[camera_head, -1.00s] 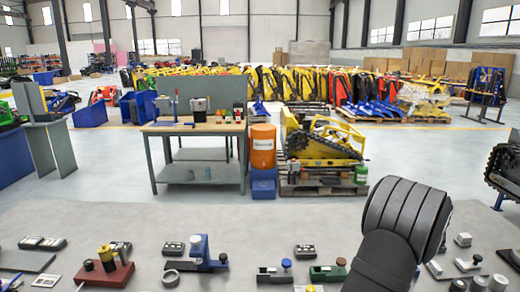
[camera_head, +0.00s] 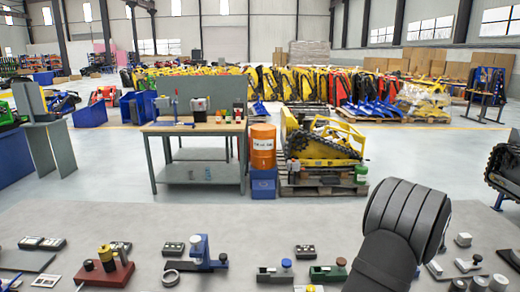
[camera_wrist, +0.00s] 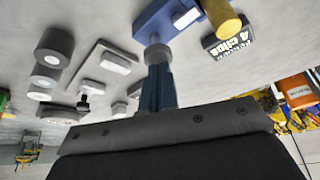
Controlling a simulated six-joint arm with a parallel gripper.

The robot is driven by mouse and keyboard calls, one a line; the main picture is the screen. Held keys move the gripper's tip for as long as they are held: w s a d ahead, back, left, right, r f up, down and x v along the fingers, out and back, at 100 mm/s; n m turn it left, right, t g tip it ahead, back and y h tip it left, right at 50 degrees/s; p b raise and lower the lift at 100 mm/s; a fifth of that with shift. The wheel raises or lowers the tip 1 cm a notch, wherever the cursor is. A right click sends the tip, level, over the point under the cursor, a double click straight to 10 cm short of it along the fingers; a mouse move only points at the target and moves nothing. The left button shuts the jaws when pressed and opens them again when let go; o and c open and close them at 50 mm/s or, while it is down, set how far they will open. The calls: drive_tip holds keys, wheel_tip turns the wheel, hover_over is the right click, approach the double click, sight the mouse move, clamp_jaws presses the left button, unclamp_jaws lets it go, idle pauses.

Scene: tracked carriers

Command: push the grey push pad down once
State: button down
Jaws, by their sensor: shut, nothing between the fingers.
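The grey push pad (camera_wrist: 155,52) is a round grey disc at the end of a blue base (camera_wrist: 165,20) in the wrist view. My gripper (camera_wrist: 157,70) is shut and empty. Its blue-grey fingertips are right at the pad and overlap its edge in the picture; I cannot tell whether they touch it. In the head view only my dark wrist and arm show at the lower right, and I cannot make out this pad there.
A black box with white lettering (camera_wrist: 228,40) lies beside the blue base. Grey rollers (camera_wrist: 54,45) and a grey plate (camera_wrist: 97,68) lie nearby. In the head view, a red fixture (camera_head: 108,275), a blue fixture (camera_head: 200,258) and a green fixture (camera_head: 326,273) stand on the grey table.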

drive_tip(key=shift+f, duration=0.6)
drive_tip(key=shift+r, duration=2.3)
